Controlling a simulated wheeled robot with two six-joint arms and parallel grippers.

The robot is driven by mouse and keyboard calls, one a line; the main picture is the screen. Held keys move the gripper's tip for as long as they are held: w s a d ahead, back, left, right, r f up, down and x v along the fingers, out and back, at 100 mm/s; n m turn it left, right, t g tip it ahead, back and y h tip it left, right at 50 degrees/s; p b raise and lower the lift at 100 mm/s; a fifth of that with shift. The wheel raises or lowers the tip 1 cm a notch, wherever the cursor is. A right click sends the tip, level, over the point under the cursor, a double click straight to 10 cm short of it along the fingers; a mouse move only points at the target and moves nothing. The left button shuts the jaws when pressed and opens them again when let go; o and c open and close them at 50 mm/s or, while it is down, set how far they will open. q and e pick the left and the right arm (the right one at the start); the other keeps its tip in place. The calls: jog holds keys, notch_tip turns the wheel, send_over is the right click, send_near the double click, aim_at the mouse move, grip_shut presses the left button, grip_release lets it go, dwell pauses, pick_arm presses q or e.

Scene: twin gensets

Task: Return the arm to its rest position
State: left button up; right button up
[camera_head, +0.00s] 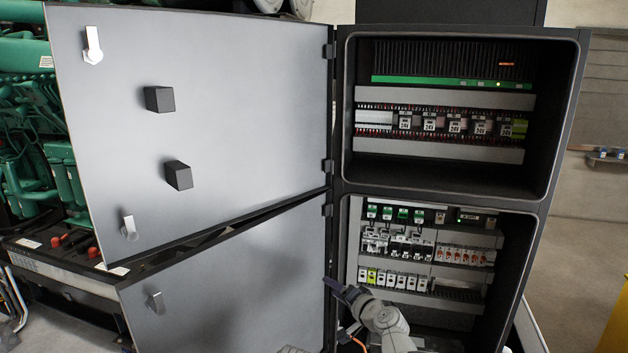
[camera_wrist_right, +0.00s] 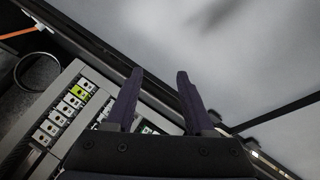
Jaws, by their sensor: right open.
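My right gripper (camera_head: 343,290) shows at the bottom centre of the head view, in front of the lower compartment's left edge. In the right wrist view its two dark fingers (camera_wrist_right: 158,100) stand apart with nothing between them. The lower compartment (camera_head: 513,262) of the open cabinet holds rows of breakers and terminals. A row of white breakers (camera_wrist_right: 63,115), one of them yellow-green, shows left of the fingers in the wrist view. My left gripper is not in either view.
The upper door (camera_head: 230,90) and lower door (camera_head: 235,285) stand open to the left, close to my right gripper. The upper compartment (camera_head: 450,180) is open. A green engine (camera_head: 30,150) stands at far left.

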jog(key=s+a+f+n+g, duration=0.4)
jog(key=s+f, duration=0.1)
jog(key=s, duration=0.2)
jog(key=s+a+f+n+g, duration=0.3)
jog(key=s+f+g, duration=0.1)
jog(key=s+f, duration=0.25)
jog(key=s+d+f+n+g+h, duration=0.2)
jog(key=s+d+h, duration=0.1)
jog(key=s, duration=0.4)
jog(key=s+d+f+n+g+h, duration=0.1)
jog(key=s+d+f+g+h, duration=0.1)
jog(key=s, duration=0.6)
jog(key=d+g+h, duration=0.1)
jog(key=d+h, duration=0.1)
jog(key=h, duration=0.1)
jog(key=shift+d+f+n+h, duration=0.2)
jog(key=shift+d+n+h, duration=0.1)
jog(key=shift+n, duration=0.1)
jog(key=shift+a, duration=0.1)
